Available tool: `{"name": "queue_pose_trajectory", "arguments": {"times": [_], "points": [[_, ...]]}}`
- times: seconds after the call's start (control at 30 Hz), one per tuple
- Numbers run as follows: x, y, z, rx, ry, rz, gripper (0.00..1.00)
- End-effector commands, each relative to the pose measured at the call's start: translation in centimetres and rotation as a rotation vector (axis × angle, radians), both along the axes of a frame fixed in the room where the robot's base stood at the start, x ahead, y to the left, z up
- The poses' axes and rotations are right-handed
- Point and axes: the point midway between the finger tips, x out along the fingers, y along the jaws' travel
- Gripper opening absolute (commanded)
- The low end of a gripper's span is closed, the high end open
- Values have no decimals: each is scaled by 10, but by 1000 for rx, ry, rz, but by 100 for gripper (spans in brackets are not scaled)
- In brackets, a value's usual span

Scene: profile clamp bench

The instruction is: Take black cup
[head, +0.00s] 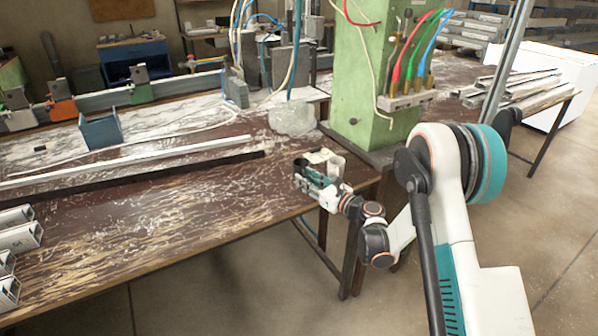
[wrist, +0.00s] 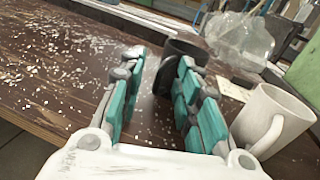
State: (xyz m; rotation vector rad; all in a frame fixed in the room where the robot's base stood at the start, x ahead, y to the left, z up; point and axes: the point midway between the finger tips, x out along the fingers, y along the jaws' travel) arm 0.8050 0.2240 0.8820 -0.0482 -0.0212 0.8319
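The black cup (wrist: 184,48) stands upright on the brown bench top, just ahead of my gripper in the wrist view. Its handle side faces the gap between my fingers. My gripper (wrist: 160,65) is open, with its teal finger pads spread apart and nothing held between them. The right finger overlaps part of the cup in the picture; I cannot tell whether it touches.
A white mug (wrist: 270,118) stands close to the right of my gripper. A crumpled clear plastic bag (wrist: 240,38) lies behind the black cup. A green post (head: 366,85) rises beside the bench end.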

Motion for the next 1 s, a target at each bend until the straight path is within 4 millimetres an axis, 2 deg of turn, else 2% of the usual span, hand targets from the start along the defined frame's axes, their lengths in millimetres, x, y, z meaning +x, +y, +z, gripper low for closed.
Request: {"name": "queue_pose_trajectory", "arguments": {"times": [0.07,0.2,0.73,0.87,1.0], "points": [[0,0,0,0,0,0,29],[0,0,0,0,0,0,0],[0,0,6,0,0,0,0],[0,0,18,0,0,0,0],[0,0,45,0,0,0,0]]}}
